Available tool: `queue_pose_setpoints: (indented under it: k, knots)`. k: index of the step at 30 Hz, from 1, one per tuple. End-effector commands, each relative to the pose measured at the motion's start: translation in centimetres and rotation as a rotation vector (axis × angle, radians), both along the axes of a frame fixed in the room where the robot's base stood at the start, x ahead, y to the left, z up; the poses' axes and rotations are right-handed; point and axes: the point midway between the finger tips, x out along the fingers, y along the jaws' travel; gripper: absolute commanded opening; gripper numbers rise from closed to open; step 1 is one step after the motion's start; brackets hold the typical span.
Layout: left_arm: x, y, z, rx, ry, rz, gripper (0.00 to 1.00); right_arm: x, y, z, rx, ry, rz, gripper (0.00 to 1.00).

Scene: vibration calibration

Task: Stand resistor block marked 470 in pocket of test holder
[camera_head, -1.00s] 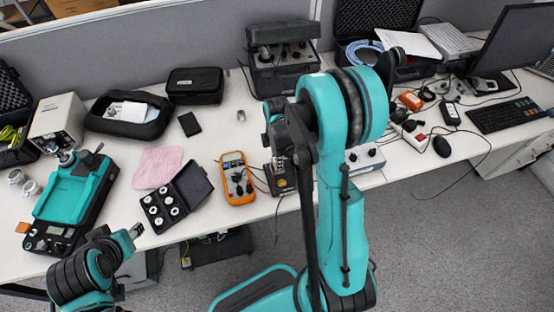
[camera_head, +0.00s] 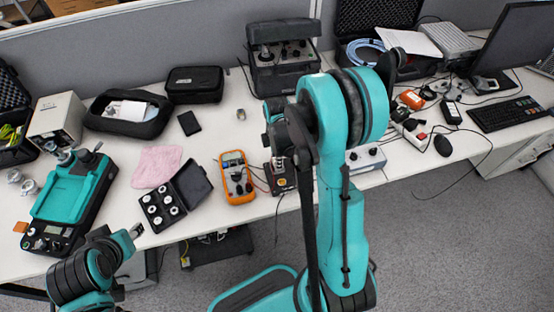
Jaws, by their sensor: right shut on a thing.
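My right gripper (camera_head: 278,160) points down in the middle of the table, partly hidden by its own arm. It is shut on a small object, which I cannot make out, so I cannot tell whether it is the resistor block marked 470. Directly below it is a small dark box (camera_head: 284,183) with a reddish-yellow spot, possibly the test holder; its pocket is not clear. Whether the held object touches this box cannot be told. A small pale block (camera_head: 241,114) stands alone farther back, its marking unreadable. My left gripper (camera_head: 137,231) is at the table's front edge, its jaws too small to judge.
An orange multimeter (camera_head: 236,177) with leads lies left of the dark box. An open black case (camera_head: 189,186) with several round white pieces, a pink cloth (camera_head: 157,166) and a teal-topped device (camera_head: 72,190) are farther left. Bare table surrounds the small pale block.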

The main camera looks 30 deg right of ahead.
Motion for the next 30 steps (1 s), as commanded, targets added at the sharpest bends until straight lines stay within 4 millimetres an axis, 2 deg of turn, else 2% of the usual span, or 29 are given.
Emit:
queue_pose_setpoints:
  k: [13, 14, 16, 24, 27, 30]
  knots:
    - [0.0, 0.0, -0.95, 0.0, 0.0, 0.0, 0.4, 0.0, 0.0, -1.01, 0.0, 0.0, 0.0, 0.0]
    - [-0.01, 0.0, -0.9, 0.0, 0.0, 0.0, 0.4, 0.0, 0.0, -0.97, 0.0, 0.0, 0.0, 0.28]
    - [0.0, 0.0, -0.85, 0.0, 0.0, 0.0, 0.4, 0.0, 0.0, -0.91, 0.0, 0.0, 0.0, 0.47]
    - [0.0, 0.0, -0.84, 0.0, 0.0, 0.0, 0.4, 0.0, 0.0, -0.9, 0.0, 0.0, 0.0, 0.47]
    - [0.0, 0.0, -0.84, 0.0, 0.0, 0.0, 0.4, 0.0, 0.0, -0.9, 0.0, 0.0, 0.0, 0.65]
    - [0.0, 0.0, -0.84, 0.0, 0.0, 0.0, 0.4, 0.0, 0.0, -0.9, 0.0, 0.0, 0.0, 0.65]
